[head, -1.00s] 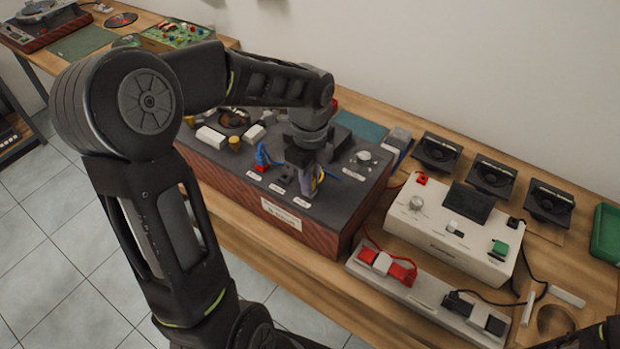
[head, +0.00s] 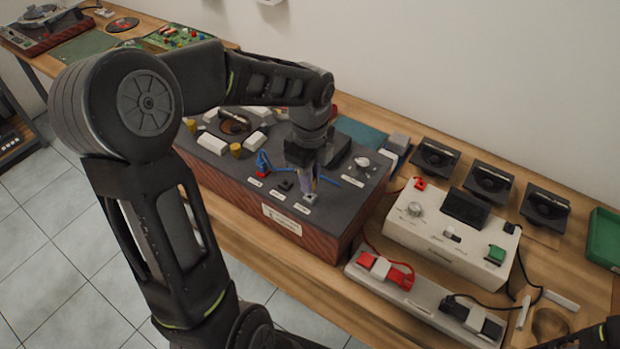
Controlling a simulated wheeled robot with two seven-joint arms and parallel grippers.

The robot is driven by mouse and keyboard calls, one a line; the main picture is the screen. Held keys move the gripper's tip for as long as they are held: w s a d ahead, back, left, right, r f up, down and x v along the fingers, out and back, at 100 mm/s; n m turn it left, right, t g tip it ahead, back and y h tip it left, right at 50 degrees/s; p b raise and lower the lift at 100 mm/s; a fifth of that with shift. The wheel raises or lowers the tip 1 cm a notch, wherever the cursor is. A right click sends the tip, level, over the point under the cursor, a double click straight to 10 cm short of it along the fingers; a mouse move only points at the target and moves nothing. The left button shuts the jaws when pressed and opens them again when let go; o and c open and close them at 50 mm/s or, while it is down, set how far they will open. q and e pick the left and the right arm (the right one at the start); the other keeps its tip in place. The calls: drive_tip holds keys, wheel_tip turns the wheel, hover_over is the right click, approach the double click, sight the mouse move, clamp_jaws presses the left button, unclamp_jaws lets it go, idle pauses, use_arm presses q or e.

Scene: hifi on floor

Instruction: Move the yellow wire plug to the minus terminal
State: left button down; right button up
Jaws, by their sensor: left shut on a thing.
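My left gripper (head: 308,182) reaches down over the front of the dark-topped hi-fi box (head: 345,205). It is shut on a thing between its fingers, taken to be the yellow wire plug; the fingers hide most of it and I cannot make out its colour. The fingertips are at the right-hand grey terminal (head: 310,198); I cannot tell whether the plug is seated in it. To the left are a black middle terminal (head: 285,185) and a red terminal (head: 262,171) with a blue plug (head: 263,160). The labels are too small to read. My right gripper is not clearly in view.
To the right stands a cream control box (head: 450,240) with a dark screen. In front of it lies a grey strip (head: 420,300) with red and black clips. Several black speaker units (head: 490,178) stand behind.

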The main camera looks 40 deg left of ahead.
use_arm(q)
drive_tip(key=shift+r+p, duration=0.45)
drive_tip(key=shift+r, duration=0.3)
drive_tip(key=a+r+p, duration=0.1)
drive_tip(key=a+r, duration=0.1)
drive_tip(key=a, duration=0.5)
drive_tip(key=shift+r, duration=0.2)
drive_tip(key=shift+f, duration=0.1)
drive_tip(key=shift+f+b, duration=1.75)
drive_tip(key=shift+f, duration=0.6)
drive_tip(key=shift+f+b, duration=0.55)
drive_tip(key=shift+f, duration=0.45)
idle(2.0)
